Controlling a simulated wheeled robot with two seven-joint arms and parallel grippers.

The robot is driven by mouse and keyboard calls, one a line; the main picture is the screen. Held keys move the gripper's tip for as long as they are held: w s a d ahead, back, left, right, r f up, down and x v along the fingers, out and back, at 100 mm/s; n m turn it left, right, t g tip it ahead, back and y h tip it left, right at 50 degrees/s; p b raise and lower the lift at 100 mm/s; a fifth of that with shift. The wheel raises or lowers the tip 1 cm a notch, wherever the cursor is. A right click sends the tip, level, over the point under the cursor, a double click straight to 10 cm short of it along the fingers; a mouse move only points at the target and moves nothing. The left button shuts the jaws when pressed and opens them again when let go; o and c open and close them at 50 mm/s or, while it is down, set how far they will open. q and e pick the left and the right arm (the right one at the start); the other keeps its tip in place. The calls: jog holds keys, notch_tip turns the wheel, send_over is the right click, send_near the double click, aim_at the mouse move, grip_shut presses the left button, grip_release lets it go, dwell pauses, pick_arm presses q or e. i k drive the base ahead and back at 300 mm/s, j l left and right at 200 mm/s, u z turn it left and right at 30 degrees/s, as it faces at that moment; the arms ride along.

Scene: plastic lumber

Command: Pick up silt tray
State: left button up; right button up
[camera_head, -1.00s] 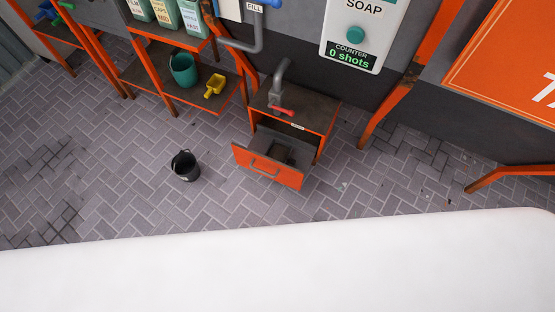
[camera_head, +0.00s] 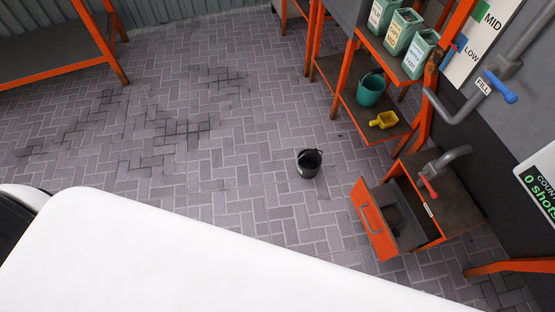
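A grey tray-like insert, which looks like the silt tray (camera_head: 408,232), sits inside the open orange drawer of a low cabinet at the lower right. The orange drawer front (camera_head: 374,220) with its handle is pulled out to the left of the cabinet. Part of the insert is hidden by the drawer front and the cabinet top. Neither of my grippers is in view. A large white surface of my own body fills the bottom of the view.
A black bucket (camera_head: 309,163) stands on the brick floor left of the drawer. An orange shelf behind holds a teal bucket (camera_head: 371,90), a yellow scoop (camera_head: 384,121) and labelled green containers (camera_head: 403,31). An orange-legged bench (camera_head: 62,62) stands upper left.

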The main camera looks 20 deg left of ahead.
aim_at(393, 213)
jog(key=u, duration=0.2)
jog(key=z, duration=1.15)
